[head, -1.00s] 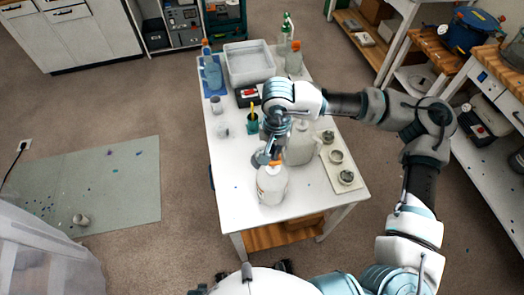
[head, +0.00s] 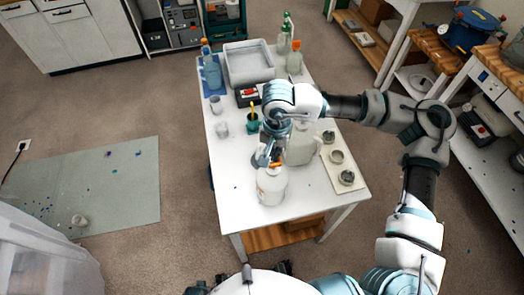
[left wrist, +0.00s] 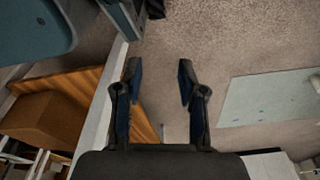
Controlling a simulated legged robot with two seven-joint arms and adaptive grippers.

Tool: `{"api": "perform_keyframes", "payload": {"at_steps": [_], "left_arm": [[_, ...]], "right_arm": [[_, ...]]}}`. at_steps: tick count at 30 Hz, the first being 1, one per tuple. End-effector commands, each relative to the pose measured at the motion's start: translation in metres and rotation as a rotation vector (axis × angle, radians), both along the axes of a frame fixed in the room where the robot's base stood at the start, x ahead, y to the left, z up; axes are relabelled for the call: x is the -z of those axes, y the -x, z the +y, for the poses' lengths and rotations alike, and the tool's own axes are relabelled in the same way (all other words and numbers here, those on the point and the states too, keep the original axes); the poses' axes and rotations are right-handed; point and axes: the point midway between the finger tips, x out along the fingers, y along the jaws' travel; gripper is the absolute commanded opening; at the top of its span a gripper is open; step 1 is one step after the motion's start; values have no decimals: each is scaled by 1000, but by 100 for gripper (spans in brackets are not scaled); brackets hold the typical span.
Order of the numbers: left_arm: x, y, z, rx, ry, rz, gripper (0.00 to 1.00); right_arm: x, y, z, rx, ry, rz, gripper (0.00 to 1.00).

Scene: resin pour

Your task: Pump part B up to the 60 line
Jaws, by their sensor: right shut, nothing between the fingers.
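A whitish bottle with an orange top (head: 271,187) stands near the front of the white table (head: 235,205). A larger pale jug (head: 301,150) stands just behind it to the right, partly hidden by my right arm. I cannot read which one is part B. My right gripper (head: 267,160) is shut and empty, right at the orange top of the front bottle; I cannot tell whether it touches. A small clear cup (head: 222,129) stands to the left; its lines are too small to see. My left gripper (left wrist: 160,68) is open and empty beside a table edge in the left wrist view.
A light board (head: 345,183) with several small tins lies at the table's right. A teal cup (head: 252,126) with a yellow stick, a dark device with a red part (head: 247,94), a grey tray (head: 250,78) and more bottles stand behind. The table's front left is clear.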

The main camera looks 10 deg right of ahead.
Motion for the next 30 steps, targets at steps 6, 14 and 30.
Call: {"api": "perform_keyframes", "payload": {"at_steps": [6, 14, 30], "left_arm": [[-3, -3, 0, -1, 1, -2, 40], [-8, -8, -1, -2, 0, -5, 40], [-15, -12, -2, -3, 1, -7, 40]], "right_arm": [[4, 0, 0, 0, 1, 3, 0], [7, 0, 0, 0, 1, 3, 0], [10, 1, 0, 0, 2, 3, 0]]}}
